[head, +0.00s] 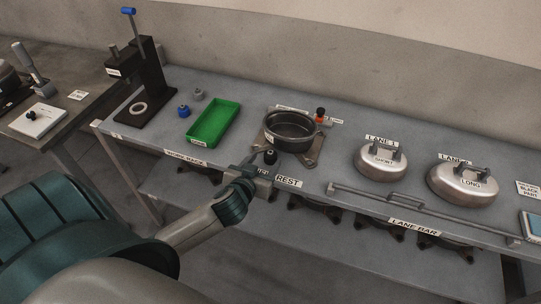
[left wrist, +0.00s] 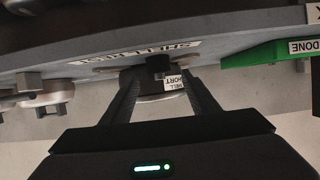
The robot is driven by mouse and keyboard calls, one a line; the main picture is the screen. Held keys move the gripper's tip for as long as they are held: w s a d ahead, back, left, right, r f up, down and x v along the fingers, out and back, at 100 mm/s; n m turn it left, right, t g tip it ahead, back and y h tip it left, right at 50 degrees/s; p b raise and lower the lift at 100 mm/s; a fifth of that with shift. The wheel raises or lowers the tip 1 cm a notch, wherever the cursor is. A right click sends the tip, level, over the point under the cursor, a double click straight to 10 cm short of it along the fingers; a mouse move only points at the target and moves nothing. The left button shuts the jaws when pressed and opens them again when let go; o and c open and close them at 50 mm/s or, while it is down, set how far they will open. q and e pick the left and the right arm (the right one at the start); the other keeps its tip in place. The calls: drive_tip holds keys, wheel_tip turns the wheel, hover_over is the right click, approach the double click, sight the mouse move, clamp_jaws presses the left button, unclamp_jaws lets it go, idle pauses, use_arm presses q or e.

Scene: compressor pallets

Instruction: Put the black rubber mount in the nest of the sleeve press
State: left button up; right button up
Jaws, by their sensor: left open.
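The black rubber mount (head: 270,156) stands near the front edge of the bench, just in front of the round metal shell. My left gripper (head: 262,167) is open close beside it. In the left wrist view, a dark piece that looks like the mount (left wrist: 158,67) shows between the tips of the open fingers; I cannot tell whether they touch it. The sleeve press (head: 152,82) is a black stand with a blue-tipped lever at the left end of the bench. Its nest, a pale ring (head: 138,107), lies on the base and looks empty. My right gripper is out of view.
A green tray (head: 213,123) lies between press and shell (head: 290,126), with a blue part (head: 184,111) and a grey part (head: 197,94) beside it. Domed lids (head: 381,161) and a lane bar (head: 420,213) occupy the right. A side table (head: 65,105) stands left.

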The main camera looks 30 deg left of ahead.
sight(269, 159)
use_arm(q)
drive_tip(key=p+x, duration=0.1)
drive_tip(key=x, duration=0.2)
drive_tip(key=shift+r, duration=0.1)
drive_tip(key=shift+w+f, duration=0.25)
drive_tip(key=shift+w, duration=0.15)
drive_tip(key=c, duration=1.2)
drive_tip(key=shift+r, duration=0.1)
drive_tip(key=shift+c, duration=0.2)
drive_tip(key=shift+r, duration=0.5)
drive_tip(key=r, duration=0.1)
drive_tip(key=r+b, duration=0.1)
drive_tip(key=r, duration=0.1)
drive_tip(key=shift+w+d+r, duration=0.15)
drive_tip(key=shift+d, duration=0.15)
drive_tip(key=w+d+r+b, duration=0.1)
drive_tip(key=w+d+r, duration=0.1)
drive_tip(key=d, duration=0.3)
drive_tip(key=w+d+r+b, duration=0.2)
drive_tip(key=d+r, duration=0.2)
drive_tip(key=d, duration=0.1)
drive_tip(key=shift+w+r, duration=0.3)
drive_tip(key=shift+r, duration=0.05)
